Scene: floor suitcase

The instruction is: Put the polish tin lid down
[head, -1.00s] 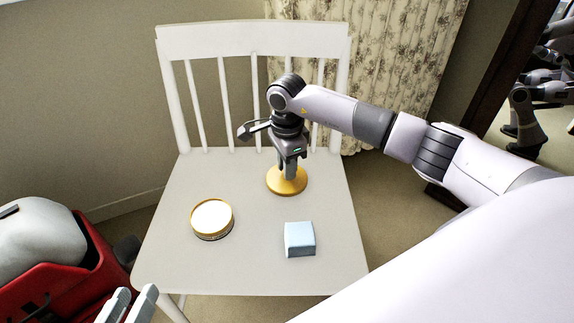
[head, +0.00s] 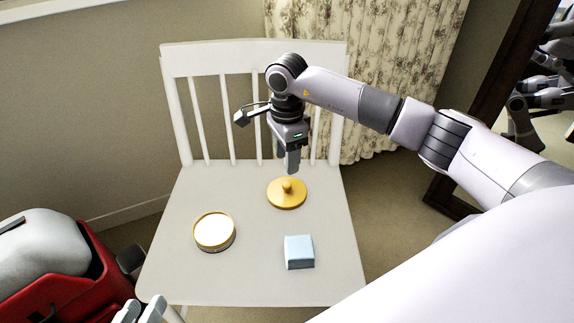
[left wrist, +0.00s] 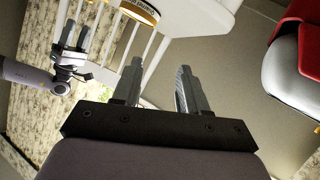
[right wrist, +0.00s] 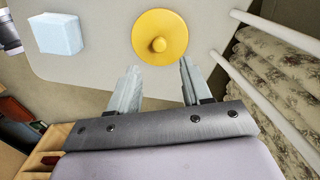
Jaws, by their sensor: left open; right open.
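The polish tin lid (head: 287,198) is a yellow disc with a small knob on top. It lies flat, knob up, on the white chair seat (head: 190,275). It also shows in the right wrist view (right wrist: 159,37), beyond the fingertips. My right gripper (head: 292,170) is open and empty just above and behind the lid, apart from it. In the right wrist view its two fingers (right wrist: 160,75) are spread. The round polish tin (head: 214,232) with a pale top stands to the left of the lid. My left gripper (head: 142,312) is open and empty at the bottom edge, in front of the chair.
A light blue block (head: 299,252) lies on the seat in front of the lid. The chair's slatted back (head: 255,60) rises close behind my right gripper. A red suitcase (head: 95,290) with a grey bundle stands on the floor at left.

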